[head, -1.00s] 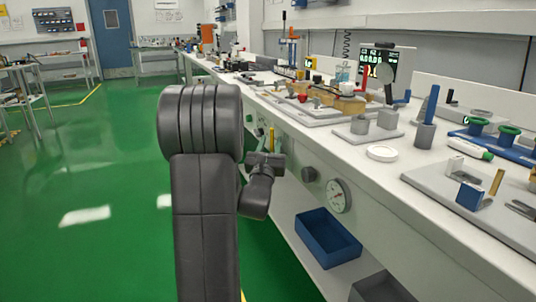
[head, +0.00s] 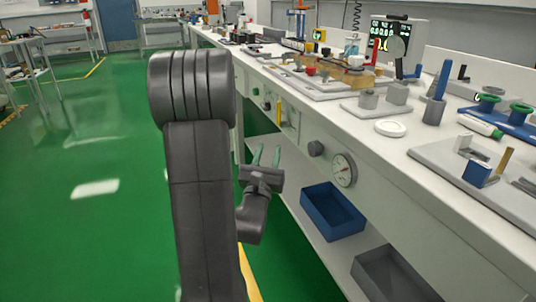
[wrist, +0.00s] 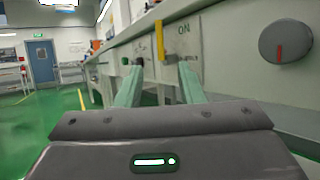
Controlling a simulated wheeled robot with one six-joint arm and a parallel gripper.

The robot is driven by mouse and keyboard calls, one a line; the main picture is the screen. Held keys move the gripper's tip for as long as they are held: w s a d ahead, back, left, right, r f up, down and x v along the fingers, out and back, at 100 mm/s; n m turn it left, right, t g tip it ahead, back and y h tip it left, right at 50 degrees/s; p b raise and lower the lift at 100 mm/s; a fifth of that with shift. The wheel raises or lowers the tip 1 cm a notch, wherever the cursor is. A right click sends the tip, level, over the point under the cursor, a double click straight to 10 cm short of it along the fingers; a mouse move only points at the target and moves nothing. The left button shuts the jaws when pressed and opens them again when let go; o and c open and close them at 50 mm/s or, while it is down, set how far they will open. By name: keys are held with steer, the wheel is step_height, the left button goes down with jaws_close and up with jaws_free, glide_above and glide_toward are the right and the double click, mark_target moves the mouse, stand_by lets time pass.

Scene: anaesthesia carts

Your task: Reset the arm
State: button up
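My arm stands upright in the middle of the head view, with its thick dark joint at the top. My gripper (head: 266,156) is low to the right of that arm, beside the front of the long white bench. Its two pale green fingers are apart and point away from the head camera. In the wrist view, the gripper (wrist: 158,78) is open, with nothing between its fingers. A yellow handle (wrist: 159,41) and a panel marked ON lie beyond the fingertips, apart from them.
The white bench (head: 450,192) runs along the right, its top crowded with equipment. A gauge (head: 343,170) and a dark knob (head: 316,148) protrude from its front. A blue bin (head: 333,211) and a grey bin (head: 393,275) sit on the lower shelf.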

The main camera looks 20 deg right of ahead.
mark_target(278, 113)
steer(key=x, duration=1.4)
steer(key=shift+b, duration=0.35)
steer(key=shift+a, duration=0.1)
steer(key=shift+s, duration=0.1)
